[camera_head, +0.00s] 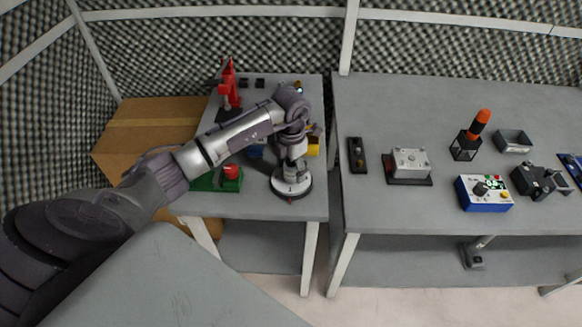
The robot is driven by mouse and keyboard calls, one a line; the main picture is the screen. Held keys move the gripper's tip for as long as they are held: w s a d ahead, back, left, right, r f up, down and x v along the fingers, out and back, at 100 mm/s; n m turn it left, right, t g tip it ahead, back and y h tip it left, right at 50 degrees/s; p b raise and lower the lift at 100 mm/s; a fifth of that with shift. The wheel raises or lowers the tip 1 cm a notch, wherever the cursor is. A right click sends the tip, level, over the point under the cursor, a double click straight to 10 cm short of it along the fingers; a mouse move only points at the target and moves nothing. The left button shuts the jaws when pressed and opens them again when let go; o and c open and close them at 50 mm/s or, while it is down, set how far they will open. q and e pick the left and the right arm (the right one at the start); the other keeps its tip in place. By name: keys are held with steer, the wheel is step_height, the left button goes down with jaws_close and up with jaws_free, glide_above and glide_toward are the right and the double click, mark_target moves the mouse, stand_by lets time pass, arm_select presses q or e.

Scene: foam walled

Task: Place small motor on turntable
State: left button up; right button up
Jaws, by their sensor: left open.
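The turntable (304,188) is a round grey disc near the front right corner of the left table, with a small red mark at its front. My left gripper (292,168) points down right over the turntable and is open. Pale metallic shapes show between the gripper and the disc. I cannot tell whether the small motor is among them, as the gripper covers this spot. My right gripper is not in view.
A red device (230,85) stands at the back of the left table. A red button on a green base (230,178) and a yellow item (313,146) flank my arm. The right table holds a blue control box (484,194), a grey box (408,162) and an orange-topped lamp (471,138).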

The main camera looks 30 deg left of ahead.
arm_select(q)
steer(key=shift+r, duration=0.4)
step_height(320, 180, up, 11)
steer(key=b, duration=0.2)
steer(key=shift+r+b, duration=0.2)
steer(key=shift+b, duration=0.1)
stand_by(0.7)
